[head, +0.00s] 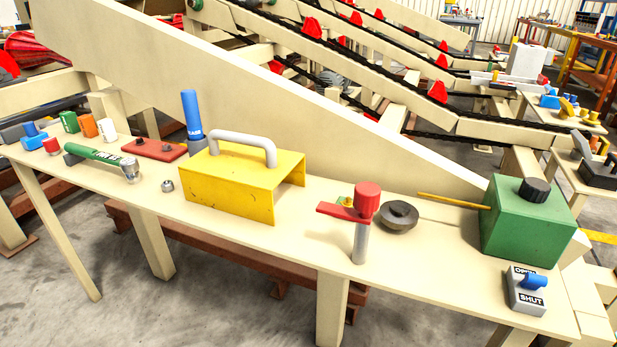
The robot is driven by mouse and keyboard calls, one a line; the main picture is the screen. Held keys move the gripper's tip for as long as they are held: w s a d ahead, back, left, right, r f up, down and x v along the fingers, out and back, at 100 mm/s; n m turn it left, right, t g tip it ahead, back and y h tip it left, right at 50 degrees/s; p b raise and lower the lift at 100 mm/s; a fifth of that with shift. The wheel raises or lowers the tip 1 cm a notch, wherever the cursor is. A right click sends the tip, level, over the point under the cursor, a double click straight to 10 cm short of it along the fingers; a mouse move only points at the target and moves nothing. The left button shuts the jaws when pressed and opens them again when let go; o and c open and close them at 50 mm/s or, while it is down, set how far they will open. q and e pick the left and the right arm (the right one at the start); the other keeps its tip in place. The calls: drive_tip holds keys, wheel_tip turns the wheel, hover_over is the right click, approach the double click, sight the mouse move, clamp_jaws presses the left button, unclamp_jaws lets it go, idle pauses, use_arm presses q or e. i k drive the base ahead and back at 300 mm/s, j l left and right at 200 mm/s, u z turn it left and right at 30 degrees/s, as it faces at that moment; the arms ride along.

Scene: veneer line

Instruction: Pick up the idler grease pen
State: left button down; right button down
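No gripper of mine is in the head view. Two pen-like things are on the long cream bench (240,235). A green tube (95,155) with a silver end and small dark lettering lies near the bench's left front. A blue cylinder (191,113) with white lettering stands upright behind it, left of the yellow cover. Nothing holds either one.
A yellow cover with a grey handle (235,185) stands mid-bench. A red-topped post (361,225), a dark round part (398,216), a green box (528,225) and a switch block (527,291) stand to the right. A sloping cream beam (250,100) runs behind.

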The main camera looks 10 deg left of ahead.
sight(189, 98)
drive_tip(key=u, duration=0.8)
drive_tip(key=i+j+u, duration=0.35)
drive_tip(key=i+j, duration=0.15)
drive_tip(key=j, duration=0.15)
